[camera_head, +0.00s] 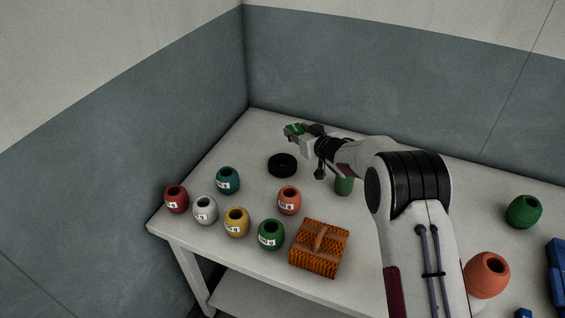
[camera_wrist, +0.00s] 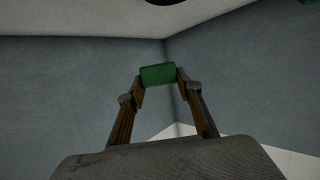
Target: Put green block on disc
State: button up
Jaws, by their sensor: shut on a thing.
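The green block (camera_wrist: 158,74) is held between the two fingertips of my gripper (camera_wrist: 160,82) in the wrist view. In the head view my gripper (camera_head: 296,131) is at the far left part of the table, shut on the green block (camera_head: 294,127), of which a small part shows. The black disc (camera_head: 283,165) lies flat on the table, in front of and slightly left of my gripper in the picture. Nothing rests on the disc. The block and the disc are apart.
Several small labelled pots, such as the yellow one (camera_head: 236,222) and the teal one (camera_head: 228,181), stand left and in front of the disc. An orange brush-like block (camera_head: 319,248) lies nearer. A green object (camera_head: 344,185) stands under my arm. Walls close off the table's back.

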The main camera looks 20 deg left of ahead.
jog(key=shift+f, duration=0.1)
jog(key=shift+f, duration=3.05)
jog(key=shift+f, duration=1.85)
jog(key=shift+f, duration=0.15)
jog(key=o, duration=1.2)
jog(key=shift+s+d, duration=0.1)
jog(key=v, duration=1.1)
jog(key=shift+s+d+r, duration=0.2)
jog(key=shift+d+r, duration=0.05)
jog(key=shift+r, duration=0.05)
